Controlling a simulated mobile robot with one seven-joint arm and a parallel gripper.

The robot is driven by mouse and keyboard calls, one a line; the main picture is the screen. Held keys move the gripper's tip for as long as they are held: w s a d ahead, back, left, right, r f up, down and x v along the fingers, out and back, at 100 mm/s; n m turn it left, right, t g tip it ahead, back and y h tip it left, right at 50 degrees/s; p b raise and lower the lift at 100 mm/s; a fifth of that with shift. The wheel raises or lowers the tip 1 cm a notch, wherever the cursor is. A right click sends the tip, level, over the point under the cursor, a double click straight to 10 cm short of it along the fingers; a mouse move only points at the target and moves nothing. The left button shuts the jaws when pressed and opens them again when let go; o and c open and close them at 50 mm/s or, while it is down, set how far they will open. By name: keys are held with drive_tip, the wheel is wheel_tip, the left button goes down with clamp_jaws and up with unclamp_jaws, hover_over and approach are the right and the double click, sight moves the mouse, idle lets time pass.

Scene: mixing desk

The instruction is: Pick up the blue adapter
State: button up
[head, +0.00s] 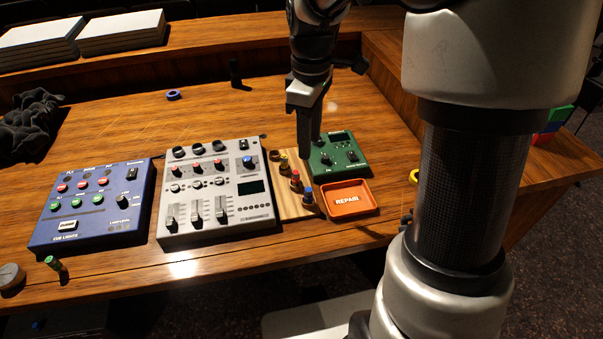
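A small blue-topped adapter (308,193) stands upright at the near end of a narrow light wooden board (292,210), between the grey mixer and the orange tray. A red-topped adapter (296,179) and a yellow one (284,164) stand behind it in the same row. My gripper (309,148) points down above the back part of the board, behind and above the blue adapter and apart from it. I see its fingers nearly edge-on, so the gap between them is unclear. Nothing shows held at its tips.
An orange tray marked REPAIR (372,207) lies right of the board, with a green box (355,143) behind it. The grey mixer (188,228) and a blue cue-lights panel (70,240) stand left. A blue ring (173,95) lies on the clear rear desk.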

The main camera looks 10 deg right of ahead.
sight(309, 190)
wheel_tip(309, 190, down, 17)
drive_tip(key=b, duration=0.2)
drive_tip(key=shift+s+b, duration=0.1)
drive_tip(key=shift+b, duration=0.2)
clamp_jaws()
